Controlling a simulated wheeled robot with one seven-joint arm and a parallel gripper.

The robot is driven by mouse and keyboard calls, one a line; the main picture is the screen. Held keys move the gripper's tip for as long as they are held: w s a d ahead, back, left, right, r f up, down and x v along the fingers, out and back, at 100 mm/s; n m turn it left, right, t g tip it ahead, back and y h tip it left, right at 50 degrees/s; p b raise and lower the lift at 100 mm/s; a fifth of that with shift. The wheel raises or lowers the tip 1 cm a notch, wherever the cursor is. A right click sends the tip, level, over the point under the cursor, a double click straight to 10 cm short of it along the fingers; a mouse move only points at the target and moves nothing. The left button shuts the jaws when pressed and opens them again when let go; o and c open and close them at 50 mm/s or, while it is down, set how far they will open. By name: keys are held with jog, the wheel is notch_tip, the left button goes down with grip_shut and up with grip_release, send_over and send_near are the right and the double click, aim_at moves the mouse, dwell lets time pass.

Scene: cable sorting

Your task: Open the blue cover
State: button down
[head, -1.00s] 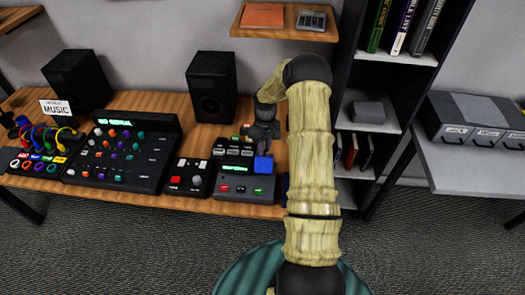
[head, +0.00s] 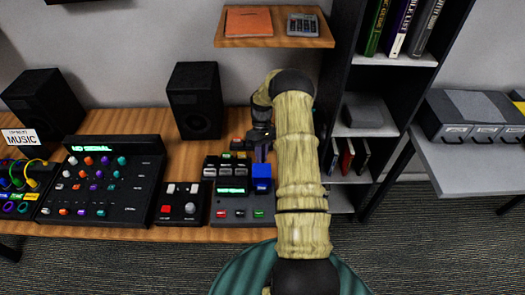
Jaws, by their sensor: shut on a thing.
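The blue cover (head: 261,178) is at the right end of the small dark switch panel (head: 232,202) on the wooden desk. It shows as a tall blue block beside the green-lit display and seems raised, but its hinge is hidden. My gripper (head: 261,154) comes down right behind the cover's upper edge, its dark fingers closed there. The contact is small and partly hidden in this view.
A mixer (head: 103,180) and a smaller box with a red button (head: 180,203) stand left of the panel. A black speaker (head: 195,100) stands behind. A dark shelf unit (head: 345,95) rises close on my arm's right.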

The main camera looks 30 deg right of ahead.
jog(key=shift+s+f+g, duration=0.25)
jog(key=shift+f+g, duration=0.05)
jog(key=shift+f, duration=0.15)
jog(key=c, duration=1.3)
grip_release()
jog(key=shift+a, duration=0.2)
jog(key=shift+w+r, duration=0.1)
jog(key=b+v, duration=0.2)
jog(key=v, duration=1)
jog(key=shift+d+r+b, duration=0.3)
jog(key=shift+d+b, duration=0.1)
jog(key=shift+d, duration=0.05)
